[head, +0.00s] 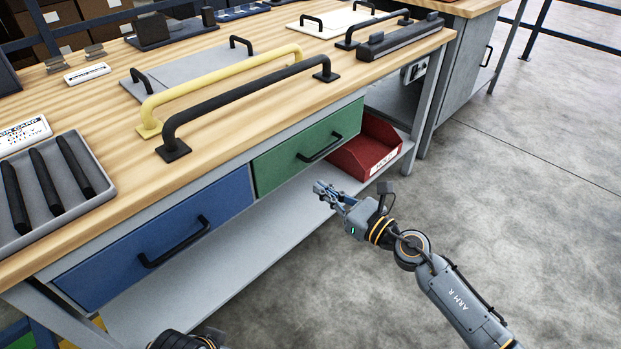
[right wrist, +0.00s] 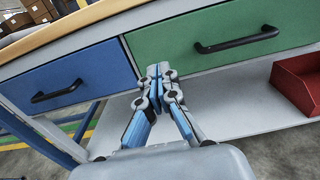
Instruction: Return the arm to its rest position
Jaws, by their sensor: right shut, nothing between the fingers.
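My right arm reaches in from the lower right in the head view. Its gripper (head: 330,194) is shut and empty, in the air in front of the workbench, below the green drawer (head: 300,150). In the right wrist view the gripper's fingertips (right wrist: 159,75) are together, with the blue drawer (right wrist: 70,80) to the left and the green drawer to the right. Both drawers look shut. At the bottom edge of the head view a dark piece of my left arm shows; its gripper is out of the picture.
A red bin (head: 368,150) stands on the lower shelf (head: 225,255), right of the green drawer. The wooden benchtop (head: 100,110) carries black and yellow handles and a grey tray (head: 45,222). The concrete floor (head: 540,200) at the right is clear.

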